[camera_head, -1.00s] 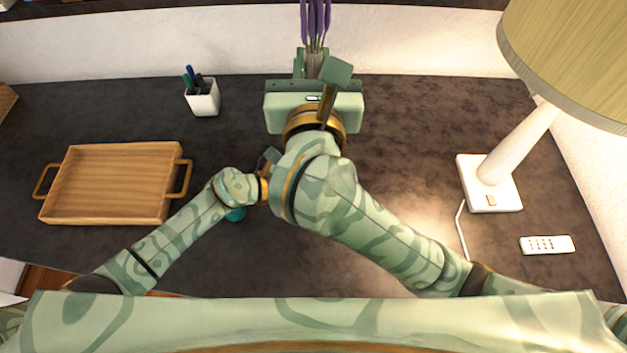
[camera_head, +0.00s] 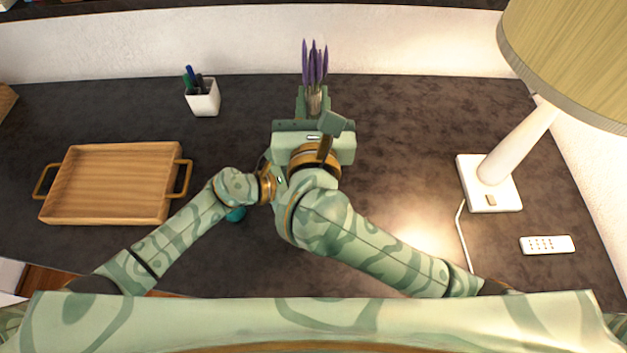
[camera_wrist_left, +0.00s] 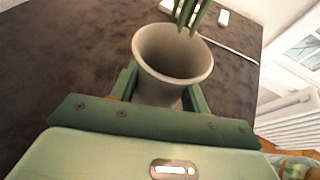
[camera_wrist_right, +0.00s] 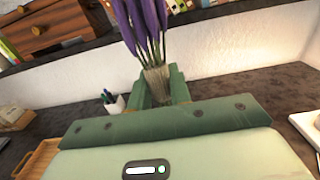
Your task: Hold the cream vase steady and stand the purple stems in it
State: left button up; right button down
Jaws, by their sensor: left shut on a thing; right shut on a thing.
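The cream vase (camera_wrist_left: 172,82) shows in the left wrist view, its round mouth open toward the camera. My left gripper (camera_wrist_left: 160,92) is shut on it, one finger on each side. In the head view my right arm hides the vase. My right gripper (camera_head: 313,98) is shut on the purple stems (camera_head: 315,64), which point upward. They also show in the right wrist view (camera_wrist_right: 142,24), with pale lower stalks between the fingers. Thin green stem ends (camera_wrist_left: 190,14) show by the far rim of the vase in the left wrist view, apparently outside its mouth.
A wooden tray (camera_head: 63,205) lies at left, with a white pen cup (camera_head: 204,100) behind it. The table between is clear.

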aim_at(313, 88)
jog(key=shift+f, duration=2.85)
jog(key=c, duration=1.2)
grip_release()
notch_tip(313, 88, up, 10)
